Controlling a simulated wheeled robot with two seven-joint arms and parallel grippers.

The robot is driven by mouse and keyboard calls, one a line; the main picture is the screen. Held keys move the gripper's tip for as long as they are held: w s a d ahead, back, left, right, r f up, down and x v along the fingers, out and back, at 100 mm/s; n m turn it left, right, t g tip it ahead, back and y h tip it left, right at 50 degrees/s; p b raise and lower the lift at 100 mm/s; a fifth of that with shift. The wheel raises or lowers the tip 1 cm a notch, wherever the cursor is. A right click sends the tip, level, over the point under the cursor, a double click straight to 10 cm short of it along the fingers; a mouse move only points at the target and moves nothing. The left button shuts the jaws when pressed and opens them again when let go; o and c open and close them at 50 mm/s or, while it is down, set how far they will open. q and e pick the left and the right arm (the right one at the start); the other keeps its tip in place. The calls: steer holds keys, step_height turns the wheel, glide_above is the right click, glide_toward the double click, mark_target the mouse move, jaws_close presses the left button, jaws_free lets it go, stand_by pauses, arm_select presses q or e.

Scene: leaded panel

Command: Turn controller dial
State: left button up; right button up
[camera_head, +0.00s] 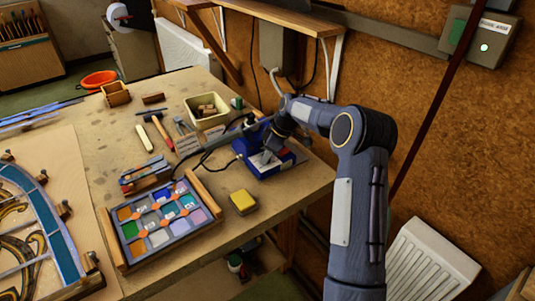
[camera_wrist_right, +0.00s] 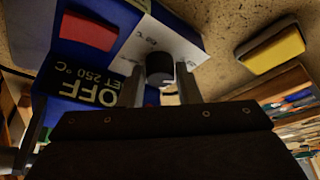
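The blue controller (camera_head: 242,147) stands on the workbench near its wall side. My right gripper (camera_head: 272,152) reaches down over it and partly hides it. In the right wrist view, the controller's black dial (camera_wrist_right: 160,68) sits on a white label panel, between the two fingertips of my right gripper (camera_wrist_right: 163,82). The fingers are close on both sides of the dial; whether they touch it cannot be told. A dark display (camera_wrist_right: 95,90) on the controller reads OFF and a 250 °C setting, upside down. A red patch (camera_wrist_right: 88,32) shows on the controller. My left gripper is not in view.
A yellow sponge-like block (camera_head: 243,202) lies in front of the controller. A wood-edged tray of coloured glass (camera_head: 110,236) is to its left. A cream bin (camera_head: 222,117) and a hammer (camera_head: 163,132) lie behind. A black cable runs left of the controller.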

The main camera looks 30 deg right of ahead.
steer(key=c, duration=0.5)
